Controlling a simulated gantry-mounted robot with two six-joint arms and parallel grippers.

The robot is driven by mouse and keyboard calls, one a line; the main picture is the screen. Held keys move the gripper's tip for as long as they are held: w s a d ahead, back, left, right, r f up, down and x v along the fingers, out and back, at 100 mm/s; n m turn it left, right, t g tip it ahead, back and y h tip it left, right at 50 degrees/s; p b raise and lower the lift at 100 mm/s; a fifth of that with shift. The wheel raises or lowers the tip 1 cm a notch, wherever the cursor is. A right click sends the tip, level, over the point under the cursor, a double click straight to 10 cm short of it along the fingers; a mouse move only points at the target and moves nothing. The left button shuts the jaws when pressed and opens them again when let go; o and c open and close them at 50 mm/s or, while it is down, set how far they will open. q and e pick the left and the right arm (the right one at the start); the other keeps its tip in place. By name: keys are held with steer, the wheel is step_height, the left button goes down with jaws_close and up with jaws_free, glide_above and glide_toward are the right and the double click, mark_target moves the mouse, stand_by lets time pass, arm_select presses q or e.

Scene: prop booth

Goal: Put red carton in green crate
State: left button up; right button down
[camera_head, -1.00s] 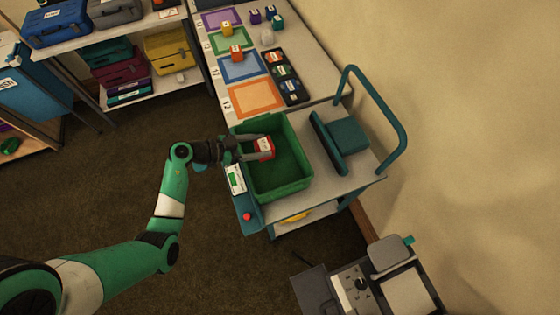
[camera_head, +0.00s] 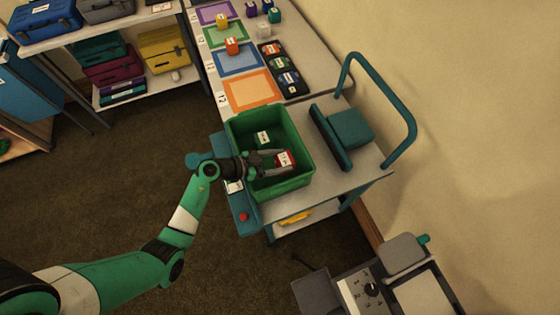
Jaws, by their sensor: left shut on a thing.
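The red carton (camera_head: 286,159), with a white label on top, is held between the fingers of my left gripper (camera_head: 278,158). The gripper is shut on it, inside the outline of the green crate (camera_head: 303,181), toward its right side. I cannot tell whether the carton touches the crate floor. The crate stands on a trolley and is open at the top. A small green carton (camera_head: 262,138) with a white label is in the crate, just behind the gripper. My right gripper is out of view.
The grey trolley top (camera_head: 340,176) carries a teal device (camera_head: 346,130) right of the crate, beside a teal handle (camera_head: 404,120). Behind is a table with coloured squares, a black tray (camera_head: 283,72) and small cartons. A shelf with cases stands at the back left.

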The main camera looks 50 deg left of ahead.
arm_select(q)
steer(key=shift+f, duration=0.65)
steer(key=o, duration=1.1)
steer(key=shift+c, duration=0.2)
steer(key=o, duration=0.4)
steer(key=shift+s+f, duration=0.1)
steer(key=shift+f, duration=0.15)
steer(key=shift+r, duration=0.4)
steer(key=p+v, duration=0.1)
steer(key=v, duration=0.3)
steer(key=p+v, duration=0.2)
steer(key=v, duration=0.2)
steer(key=r+p+v, duration=0.1)
steer(key=v, duration=0.3)
steer(key=shift+p, duration=0.4)
